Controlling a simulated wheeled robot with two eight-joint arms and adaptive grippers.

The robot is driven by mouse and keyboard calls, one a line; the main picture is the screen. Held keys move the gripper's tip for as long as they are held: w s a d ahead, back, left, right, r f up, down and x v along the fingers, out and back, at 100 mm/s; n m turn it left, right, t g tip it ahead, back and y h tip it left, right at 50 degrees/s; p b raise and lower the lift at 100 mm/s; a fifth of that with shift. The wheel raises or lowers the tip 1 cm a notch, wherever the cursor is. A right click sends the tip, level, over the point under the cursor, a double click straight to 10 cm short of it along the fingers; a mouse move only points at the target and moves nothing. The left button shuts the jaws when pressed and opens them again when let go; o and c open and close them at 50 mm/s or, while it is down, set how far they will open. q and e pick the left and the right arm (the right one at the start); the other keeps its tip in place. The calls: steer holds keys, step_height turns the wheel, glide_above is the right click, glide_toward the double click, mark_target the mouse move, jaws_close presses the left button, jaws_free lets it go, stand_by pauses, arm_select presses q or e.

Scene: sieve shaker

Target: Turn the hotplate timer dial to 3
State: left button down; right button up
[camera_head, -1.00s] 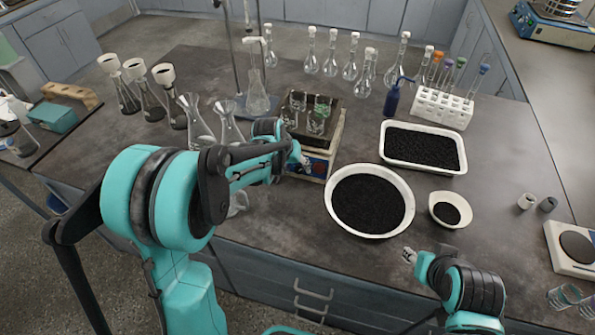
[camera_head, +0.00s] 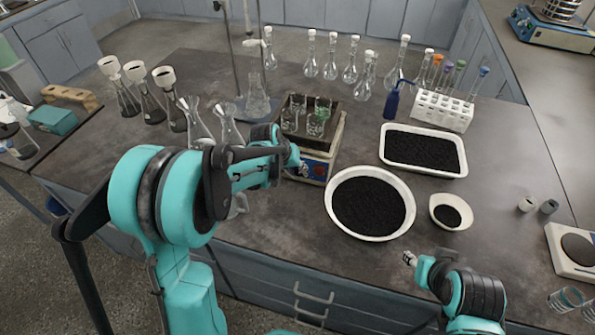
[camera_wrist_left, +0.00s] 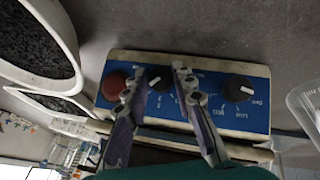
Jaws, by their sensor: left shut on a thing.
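The hotplate (camera_head: 338,132) stands on the bench with several small beakers on its dark top. Its blue front panel (camera_wrist_left: 215,112) fills the middle of the left wrist view, with a red knob (camera_wrist_left: 114,84) at left, a dark middle dial (camera_wrist_left: 160,77) and a black knob (camera_wrist_left: 238,88) with a white pointer line at right. My left gripper (camera_wrist_left: 156,84) has one finger on each side of the middle dial and is shut on it. The fingers partly hide the printed marks, so the dial's setting is unclear. My right gripper (camera_head: 409,258) is small, near the bench's front edge.
A round bowl (camera_head: 331,209) and a rectangular tray (camera_head: 424,170) of black grains sit right of the hotplate. Flasks (camera_head: 198,128) stand close behind my left arm. A test tube rack (camera_head: 442,110) and a small bowl (camera_head: 434,205) are further right.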

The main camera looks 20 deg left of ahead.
arm_select(q)
steer(key=c, duration=1.3)
jaws_free()
steer(key=shift+o, duration=0.2)
steer(key=shift+r, duration=0.1)
steer(key=v, duration=1.1)
steer(key=shift+s+r, duration=0.2)
steer(key=shift+r, duration=0.15)
steer(key=s+d+m+t+y, duration=0.2)
steer(key=s, duration=1.9)
steer(key=shift+d+f+y, duration=0.2)
steer(key=shift+f+y, duration=0.1)
steer(key=shift+f, duration=0.2)
